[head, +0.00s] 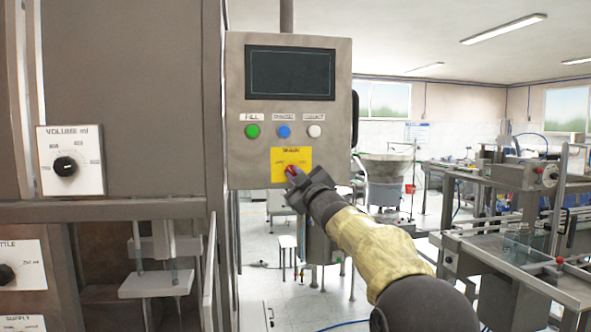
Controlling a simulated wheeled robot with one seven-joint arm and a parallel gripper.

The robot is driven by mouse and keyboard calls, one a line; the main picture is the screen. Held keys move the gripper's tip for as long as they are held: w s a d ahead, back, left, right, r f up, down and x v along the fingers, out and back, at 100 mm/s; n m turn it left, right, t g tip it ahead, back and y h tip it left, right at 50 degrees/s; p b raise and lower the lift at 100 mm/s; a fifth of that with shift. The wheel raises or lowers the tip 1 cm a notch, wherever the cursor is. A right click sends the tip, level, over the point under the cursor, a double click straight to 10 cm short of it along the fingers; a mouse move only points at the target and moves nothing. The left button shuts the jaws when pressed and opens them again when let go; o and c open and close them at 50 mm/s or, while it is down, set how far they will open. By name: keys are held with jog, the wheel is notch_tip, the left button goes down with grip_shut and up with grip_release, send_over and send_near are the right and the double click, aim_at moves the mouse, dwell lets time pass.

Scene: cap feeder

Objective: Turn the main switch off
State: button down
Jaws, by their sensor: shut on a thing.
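The main switch (291,170) is a red rotary knob on a yellow plate (304,155) at the bottom of the grey control panel (240,100). Small lettering stands above and beside the knob; I cannot read its position marks clearly. My gripper (290,176) reaches up from the lower right, and its fingertips are shut on the red knob. The fingers hide the lower part of the knob, so its exact angle is hard to tell.
Above the switch are a green button (252,131), a blue button (284,132), a white button (314,131) and a dark screen (290,73). A volume dial (65,166) is at the left. A bowl feeder (386,165) and a machine bench (520,250) stand to the right.

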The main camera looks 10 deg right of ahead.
jog(key=shift+d+f+n+p, duration=0.15)
jog(key=shift+n+p, duration=0.2)
jog(key=shift+n, duration=0.35)
jog(key=shift+g+y, duration=0.3)
jog(key=c, duration=1.5)
grip_release()
jog(key=shift+o, duration=0.2)
jog(key=shift+s, duration=0.1)
jog(key=b+v, duration=0.5)
jog(key=v, duration=1.2)
jog(key=shift+b, duration=0.4)
jog(key=shift+s+f, duration=0.1)
jog(key=shift+f, duration=0.05)
